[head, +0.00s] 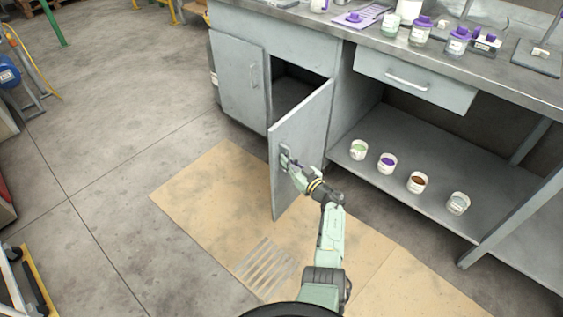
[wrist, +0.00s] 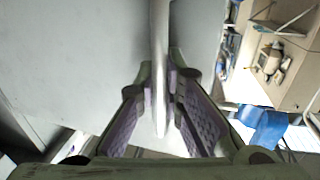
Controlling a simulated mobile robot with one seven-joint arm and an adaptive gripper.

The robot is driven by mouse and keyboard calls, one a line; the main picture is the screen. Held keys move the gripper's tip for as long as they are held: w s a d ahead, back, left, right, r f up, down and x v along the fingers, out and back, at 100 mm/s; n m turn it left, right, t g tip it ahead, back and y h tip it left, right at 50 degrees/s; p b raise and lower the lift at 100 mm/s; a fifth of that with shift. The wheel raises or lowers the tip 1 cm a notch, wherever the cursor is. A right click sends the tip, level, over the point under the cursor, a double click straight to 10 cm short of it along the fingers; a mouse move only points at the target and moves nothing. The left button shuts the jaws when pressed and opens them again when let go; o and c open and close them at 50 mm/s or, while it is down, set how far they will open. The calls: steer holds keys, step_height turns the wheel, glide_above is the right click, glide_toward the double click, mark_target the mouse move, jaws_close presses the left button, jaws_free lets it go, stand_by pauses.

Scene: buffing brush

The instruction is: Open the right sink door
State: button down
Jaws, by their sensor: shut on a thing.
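The right sink door (head: 300,150) is a grey panel that stands swung out from the grey cabinet, with a dark opening behind it. My gripper (head: 287,163) is at the door's handle, on its outer face. In the wrist view, the metal bar handle (wrist: 159,60) runs down between the two padded fingers of my gripper (wrist: 172,100), which are shut on it. The grey door face (wrist: 80,60) fills the left of that view. The left sink door (head: 243,78) is shut, with its own bar handle.
A drawer (head: 415,82) with a bar handle sits right of the opening. Several small tubs stand on the lower shelf (head: 430,175). Purple-lidded jars (head: 421,28) stand on the worktop. A tan mat (head: 200,200) lies on the floor, with clear concrete to the left.

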steer(key=shift+s+d+n+g+y, duration=0.3)
steer(key=shift+s+d+n+y, duration=0.15)
steer(key=shift+d, duration=0.35)
steer(key=c, duration=2)
jaws_free()
steer(key=shift+o, duration=0.2)
steer(key=v, duration=1.2)
steer(key=shift+r, duration=0.1)
